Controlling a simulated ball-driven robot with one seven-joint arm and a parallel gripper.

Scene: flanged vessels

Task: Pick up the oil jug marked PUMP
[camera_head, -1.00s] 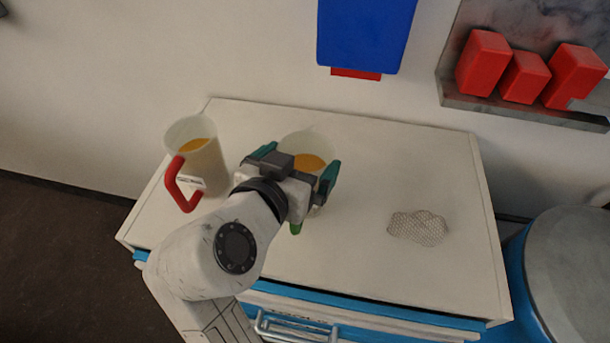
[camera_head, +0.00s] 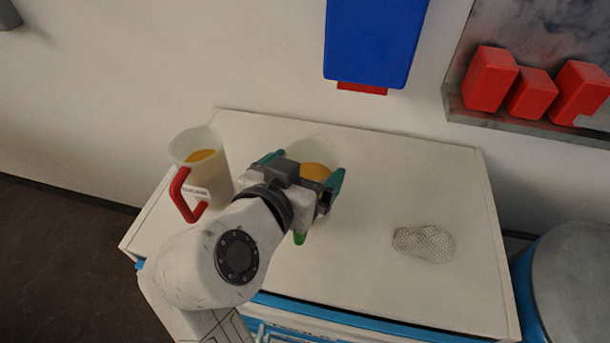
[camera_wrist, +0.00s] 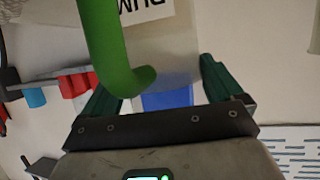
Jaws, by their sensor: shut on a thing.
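The jug marked PUMP (camera_head: 322,152) is pale and translucent, with amber oil inside. It is at the back middle of the white cabinet top, partly hidden by my gripper. Its green handle (camera_wrist: 108,45) and part of a label reading "PUM" (camera_wrist: 143,10) show in the wrist view. My gripper (camera_head: 304,172) is shut on this jug, one teal finger on each side; both fingers also show in the wrist view (camera_wrist: 160,88). I cannot tell whether the jug's base touches the cabinet.
A second oil jug (camera_head: 215,175) with a red handle and an unreadable label stands to the left. A mesh-patterned pad (camera_head: 424,243) lies on the right of the cabinet top (camera_head: 370,215). Red blocks (camera_head: 531,94) sit on a wall shelf. A round grey-topped vessel (camera_head: 575,275) stands at right.

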